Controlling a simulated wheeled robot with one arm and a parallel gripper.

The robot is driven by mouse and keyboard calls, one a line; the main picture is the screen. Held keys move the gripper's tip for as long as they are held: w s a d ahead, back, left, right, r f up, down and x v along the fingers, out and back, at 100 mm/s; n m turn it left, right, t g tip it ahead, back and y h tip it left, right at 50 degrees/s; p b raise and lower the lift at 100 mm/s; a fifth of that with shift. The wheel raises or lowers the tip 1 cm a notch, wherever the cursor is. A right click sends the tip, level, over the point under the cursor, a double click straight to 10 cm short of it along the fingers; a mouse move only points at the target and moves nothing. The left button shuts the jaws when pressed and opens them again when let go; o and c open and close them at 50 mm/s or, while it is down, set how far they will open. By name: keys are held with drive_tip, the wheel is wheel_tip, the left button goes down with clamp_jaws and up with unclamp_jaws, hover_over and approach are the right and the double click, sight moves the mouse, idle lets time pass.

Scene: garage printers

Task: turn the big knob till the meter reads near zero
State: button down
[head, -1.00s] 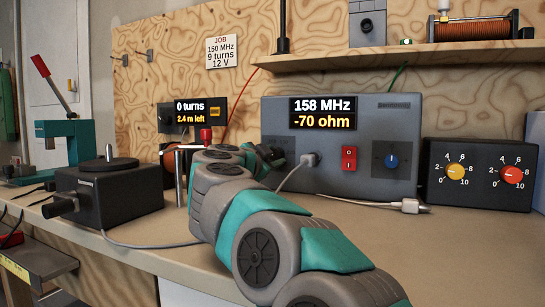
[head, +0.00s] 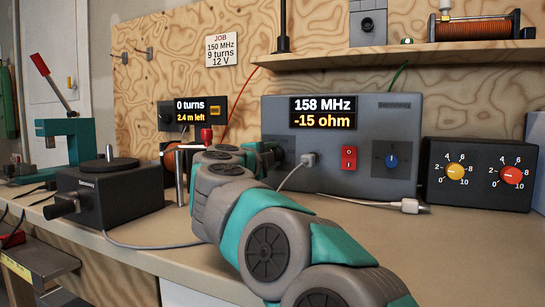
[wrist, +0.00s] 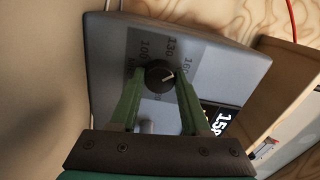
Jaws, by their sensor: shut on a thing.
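The grey meter box (head: 440,120) stands on the bench against the plywood wall. Its display (head: 323,113) reads 158 MHz and -15 ohm. The big dark knob (wrist: 159,74) shows in the wrist view, with a light pointer line and a scale with numbers such as 100, 130 and 160 around it. My gripper (wrist: 160,80) has its two green fingers on either side of the knob and is shut on it. In the head view my arm hides the knob and most of the gripper at the box's left side.
A red rocker switch (head: 349,158), a small blue knob (head: 391,160) and a plugged-in white cable (head: 308,160) are on the box front. A black box with yellow and red dials (head: 479,175) stands right. A black motor unit (head: 105,190) stands left.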

drive_tip(key=shift+m, duration=0.9)
drive_tip(key=shift+c, duration=1.8)
unclamp_jaws()
drive_tip(key=v, duration=0.7)
drive_tip(key=shift+s+b, duration=0.35)
drive_tip(key=shift+a, duration=0.1)
